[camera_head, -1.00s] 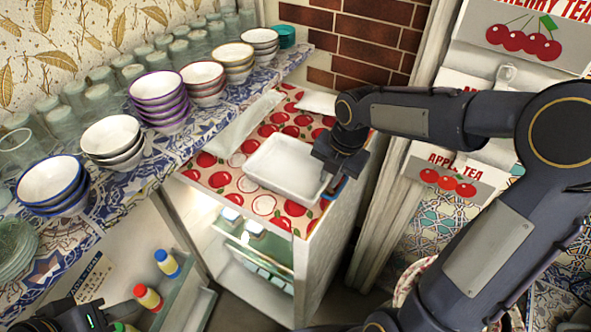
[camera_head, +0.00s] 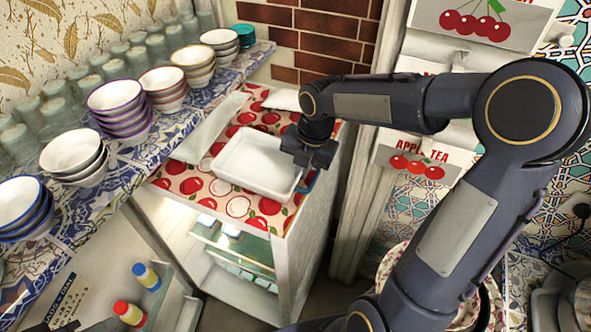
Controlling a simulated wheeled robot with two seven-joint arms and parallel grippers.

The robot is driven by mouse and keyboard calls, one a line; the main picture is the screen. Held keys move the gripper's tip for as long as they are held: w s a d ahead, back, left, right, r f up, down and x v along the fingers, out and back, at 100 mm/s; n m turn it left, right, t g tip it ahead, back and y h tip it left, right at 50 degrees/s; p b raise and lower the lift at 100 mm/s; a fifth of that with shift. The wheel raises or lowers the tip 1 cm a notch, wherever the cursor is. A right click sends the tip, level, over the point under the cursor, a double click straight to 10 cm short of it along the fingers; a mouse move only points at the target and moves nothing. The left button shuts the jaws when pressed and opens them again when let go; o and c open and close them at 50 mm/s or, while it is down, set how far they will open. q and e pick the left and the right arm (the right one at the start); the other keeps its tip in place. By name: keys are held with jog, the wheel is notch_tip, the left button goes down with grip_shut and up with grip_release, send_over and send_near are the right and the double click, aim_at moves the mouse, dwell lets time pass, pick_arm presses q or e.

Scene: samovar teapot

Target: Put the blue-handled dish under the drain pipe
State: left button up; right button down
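The white rectangular dish (camera_head: 256,160) lies flat on the red apple-patterned top of a low cabinet. A bit of its blue handle (camera_head: 309,184) shows at its right end, beside my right gripper (camera_head: 303,168). That gripper points down at this end of the dish. Its fingers are mostly hidden behind its own dark body, so I cannot tell whether they are closed on the handle. Only a dark sliver of my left gripper seems to show at the bottom left edge. I cannot make out a drain pipe.
Stacked bowls (camera_head: 121,107) and glasses line the tiled shelf (camera_head: 150,150) at left. Bottles (camera_head: 130,313) stand in an open door rack below.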

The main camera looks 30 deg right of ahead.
notch_tip(320, 180, up, 3)
jog(key=shift+f, duration=0.15)
jog(key=s+a+r+b, duration=0.1)
jog(key=s+a+r, duration=0.1)
jog(key=s+r, duration=0.2)
jog(key=s+a+r+b, duration=0.2)
jog(key=s+r, duration=0.3)
jog(key=s, duration=0.4)
jog(key=shift+a+r, duration=0.25)
jog(key=shift+a, duration=0.55)
jog(key=shift+w, duration=0.1)
